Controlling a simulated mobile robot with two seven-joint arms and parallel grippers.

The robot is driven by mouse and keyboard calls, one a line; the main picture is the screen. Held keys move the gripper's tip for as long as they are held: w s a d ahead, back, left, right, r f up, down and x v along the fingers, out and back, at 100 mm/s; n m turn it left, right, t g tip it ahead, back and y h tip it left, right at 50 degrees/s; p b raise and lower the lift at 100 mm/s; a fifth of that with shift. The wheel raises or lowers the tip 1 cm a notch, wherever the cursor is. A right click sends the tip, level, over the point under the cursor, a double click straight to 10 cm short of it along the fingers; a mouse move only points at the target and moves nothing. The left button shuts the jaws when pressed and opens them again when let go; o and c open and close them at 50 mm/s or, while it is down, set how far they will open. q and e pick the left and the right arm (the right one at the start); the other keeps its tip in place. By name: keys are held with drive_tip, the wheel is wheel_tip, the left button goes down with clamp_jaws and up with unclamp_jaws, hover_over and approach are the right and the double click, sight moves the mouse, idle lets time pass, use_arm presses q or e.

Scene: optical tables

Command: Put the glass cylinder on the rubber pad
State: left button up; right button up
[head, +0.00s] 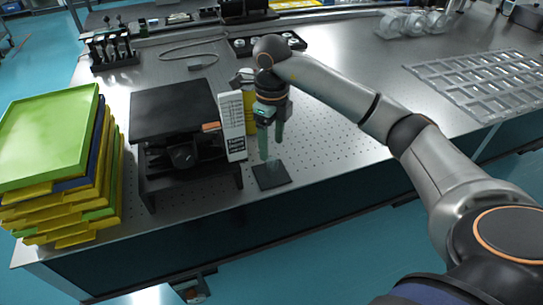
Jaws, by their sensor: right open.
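The rubber pad (283,181) is a small dark square flat on the metal table, near its front edge. A faint see-through shape, which looks like the glass cylinder (271,170), shows at the pad, just below the fingers; its outline is hard to make out. My right gripper (271,153) points down over the pad with its greenish fingers apart, close to this shape. I cannot tell whether the fingers touch it. My left gripper is out of view.
A black lab jack (172,110) and a white labelled box (232,127) stand just left of my right gripper. Stacked yellow, blue and green trays (45,135) are at the left. A grey compartment tray (480,80) lies at the right. The perforated table (335,150) is clear right of the pad.

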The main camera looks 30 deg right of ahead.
sight(271, 161)
drive_tip(key=shift+r, duration=2.15)
